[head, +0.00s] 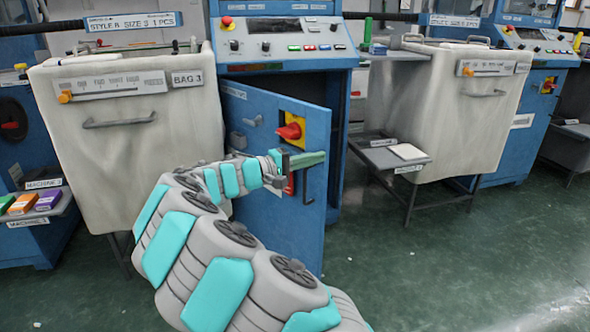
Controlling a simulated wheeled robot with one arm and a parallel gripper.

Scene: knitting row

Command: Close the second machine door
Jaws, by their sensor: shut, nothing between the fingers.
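A blue machine door (257,205) stands open at the middle of the head view, swung outward from the blue machine cabinet (285,66). It carries a red rotary switch on a yellow plate (291,131) and a small grey latch. My gripper (318,159) is shut in front of the door, just below the red switch. Its tip is near the door's right edge. I cannot tell whether it touches the door. My arm hides part of the door's lower left.
A grey bag bin (115,160) stands left of the door and another bin (455,115) stands to the right. A small grey side table (385,155) stands right of the cabinet opening. Green floor (440,260) is clear at the front right.

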